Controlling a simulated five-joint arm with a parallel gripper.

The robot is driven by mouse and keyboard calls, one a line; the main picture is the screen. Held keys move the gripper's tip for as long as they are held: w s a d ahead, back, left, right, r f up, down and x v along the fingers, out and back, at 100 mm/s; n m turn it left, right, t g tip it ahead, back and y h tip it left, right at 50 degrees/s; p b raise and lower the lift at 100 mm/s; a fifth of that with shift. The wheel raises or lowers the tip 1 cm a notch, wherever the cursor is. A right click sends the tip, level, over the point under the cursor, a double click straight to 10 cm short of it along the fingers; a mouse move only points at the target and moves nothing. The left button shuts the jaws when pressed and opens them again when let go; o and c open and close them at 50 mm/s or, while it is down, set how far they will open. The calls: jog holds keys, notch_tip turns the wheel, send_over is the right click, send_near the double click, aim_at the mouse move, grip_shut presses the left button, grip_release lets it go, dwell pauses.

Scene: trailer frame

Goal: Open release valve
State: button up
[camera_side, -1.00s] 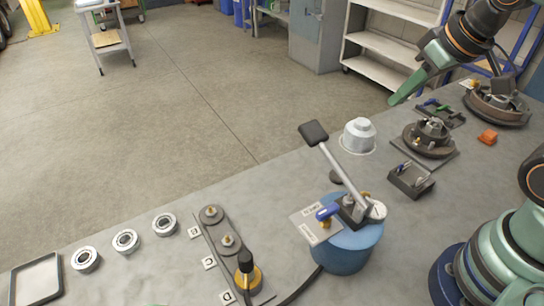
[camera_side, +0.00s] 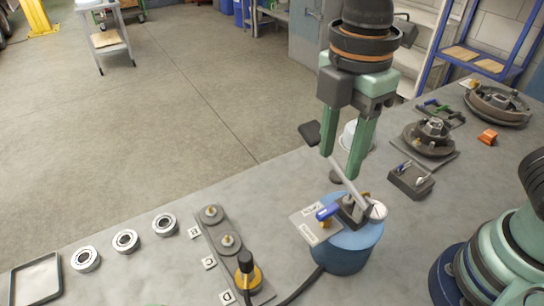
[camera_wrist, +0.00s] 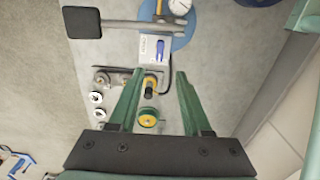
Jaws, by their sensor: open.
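The release valve appears to be the small valve with a blue lever (camera_side: 327,211), beside a labelled plate (camera_side: 307,226) on top of a blue cylindrical pump (camera_side: 342,257). The blue lever also shows in the wrist view (camera_wrist: 160,50), lying along the plate. My gripper (camera_side: 341,165) is open and empty, pointing down above and behind the pump. Its fingers hide part of the pump's long handle, whose black grip (camera_side: 309,132) shows at their left. In the wrist view the blue lever lies beyond my fingertips (camera_wrist: 157,74), roughly between them.
A white gauge (camera_side: 378,210) sits on the pump's right side. A black-knobbed yellow fitting (camera_side: 247,274) and a hose stand front left. A dark box (camera_side: 411,181) and round hub assembly (camera_side: 430,137) are at right. Several bearing rings (camera_side: 126,241) lie left.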

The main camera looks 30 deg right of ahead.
aim_at(328, 209)
notch_tip(328, 209, down, 11)
jog(key=shift+r, duration=0.1)
dwell(0.3)
grip_shut()
